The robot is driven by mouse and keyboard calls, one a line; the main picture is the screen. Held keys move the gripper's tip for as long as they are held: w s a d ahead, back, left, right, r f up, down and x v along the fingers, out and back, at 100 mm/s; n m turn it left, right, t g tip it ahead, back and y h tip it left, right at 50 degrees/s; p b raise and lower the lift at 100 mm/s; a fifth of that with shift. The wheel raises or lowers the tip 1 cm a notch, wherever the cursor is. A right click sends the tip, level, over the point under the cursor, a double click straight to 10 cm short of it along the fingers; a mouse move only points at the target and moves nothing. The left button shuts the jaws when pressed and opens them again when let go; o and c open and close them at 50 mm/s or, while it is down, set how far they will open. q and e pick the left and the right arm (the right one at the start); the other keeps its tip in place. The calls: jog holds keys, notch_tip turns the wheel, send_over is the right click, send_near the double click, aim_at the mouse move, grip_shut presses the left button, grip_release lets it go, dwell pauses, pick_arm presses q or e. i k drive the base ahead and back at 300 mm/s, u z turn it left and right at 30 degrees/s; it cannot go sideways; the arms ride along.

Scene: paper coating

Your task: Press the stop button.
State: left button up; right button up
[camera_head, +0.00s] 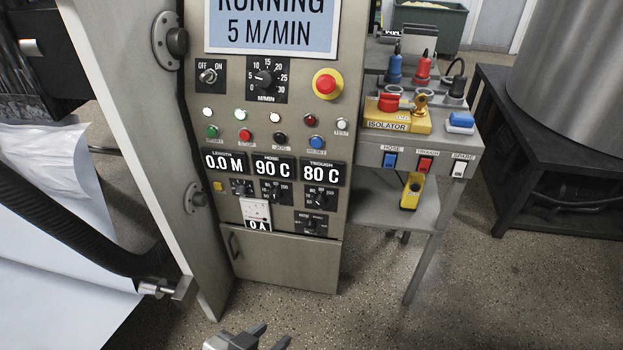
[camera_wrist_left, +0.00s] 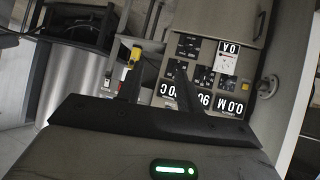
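The control panel (camera_head: 275,190) stands upright in the head view, its display reading RUNNING 5 M/MIN. The small red stop button (camera_head: 245,135) sits in the lower button row, between a green button (camera_head: 212,131) and a black one (camera_head: 280,138). Its small label is hard to read. A larger red mushroom button (camera_head: 327,84) on a yellow ring is higher at right. My left gripper (camera_head: 268,338) is at the bottom edge, well below the buttons and touching nothing. The left wrist view shows its two fingers (camera_wrist_left: 157,85) apart and empty. My right gripper is not in view.
A side bench (camera_head: 395,190) at the panel's right carries a yellow isolator block (camera_head: 397,122), plugs and coloured switches. A black ribbed hose (camera_head: 90,235) and white paper sheet (camera_head: 55,260) are at left. Floor before the panel is clear.

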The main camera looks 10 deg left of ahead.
aim_at(244, 135)
jog(key=z, duration=0.8)
jog(key=i, duration=1.05)
jog(key=u, duration=1.9)
